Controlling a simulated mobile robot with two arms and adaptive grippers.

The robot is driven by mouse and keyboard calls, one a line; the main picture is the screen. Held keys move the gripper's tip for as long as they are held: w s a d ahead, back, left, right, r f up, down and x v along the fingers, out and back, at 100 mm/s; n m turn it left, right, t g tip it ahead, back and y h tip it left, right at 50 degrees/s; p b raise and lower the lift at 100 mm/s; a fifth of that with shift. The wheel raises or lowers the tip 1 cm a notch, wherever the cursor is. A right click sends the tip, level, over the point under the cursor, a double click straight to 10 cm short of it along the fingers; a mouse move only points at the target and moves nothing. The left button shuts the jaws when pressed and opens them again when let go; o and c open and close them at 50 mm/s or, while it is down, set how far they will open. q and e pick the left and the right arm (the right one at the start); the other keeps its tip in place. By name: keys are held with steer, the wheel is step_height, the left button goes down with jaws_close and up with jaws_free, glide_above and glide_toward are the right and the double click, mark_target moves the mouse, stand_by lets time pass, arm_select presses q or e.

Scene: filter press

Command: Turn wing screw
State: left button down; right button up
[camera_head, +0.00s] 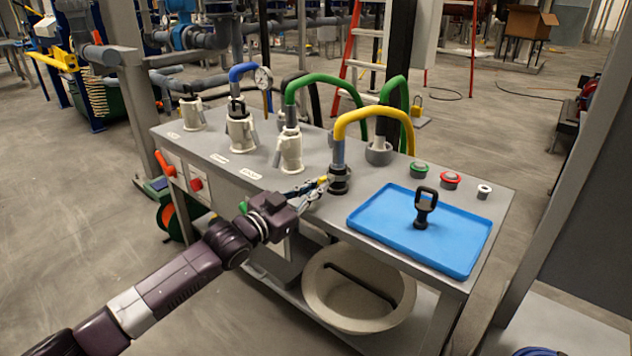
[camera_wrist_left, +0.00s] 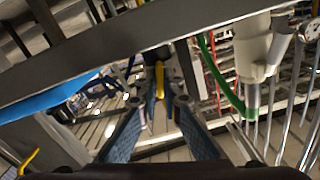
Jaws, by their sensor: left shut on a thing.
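My left gripper (camera_head: 316,187) reaches in from the left, its fingertips at the side of the black coupling (camera_head: 339,181) under the yellow hose (camera_head: 372,113). It is shut on the wing screw (camera_head: 323,180), a small tan piece beside the coupling, mostly hidden by the fingertips. In the left wrist view, which looks upside down, the blue fingers (camera_wrist_left: 158,103) point at the coupling and the yellow hose (camera_wrist_left: 160,80). The screw is not clear there. My right gripper is not in view.
A blue tray (camera_head: 375,229) with a black-handled plug (camera_head: 425,206) lies right of the coupling. White fittings (camera_head: 289,150) with green and blue hoses stand to the left. Green and red buttons (camera_head: 450,180) sit behind the tray. A round bin (camera_head: 318,300) stands below the tabletop.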

arm_select(q)
steer(key=shift+m+p, duration=0.55)
steer(key=shift+m, duration=0.35)
steer(key=shift+m+p, duration=0.3)
steer(key=shift+m, duration=0.2)
steer(key=shift+m+p, duration=0.55)
steer(key=shift+m, duration=0.35)
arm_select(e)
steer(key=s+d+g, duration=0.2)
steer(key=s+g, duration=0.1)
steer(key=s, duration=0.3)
arm_select(q)
steer(key=m+p, duration=0.2)
steer(key=m, duration=0.3)
steer(key=shift+f+m, duration=0.1)
steer(key=shift+m, duration=0.2)
steer(key=shift+m+p, duration=0.35)
steer(key=shift+m, duration=0.35)
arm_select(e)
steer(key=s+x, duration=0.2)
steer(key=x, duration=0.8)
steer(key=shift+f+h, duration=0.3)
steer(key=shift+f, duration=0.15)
arm_select(q)
steer(key=shift+f, duration=0.1)
steer(key=c, duration=2.1)
jaws_free()
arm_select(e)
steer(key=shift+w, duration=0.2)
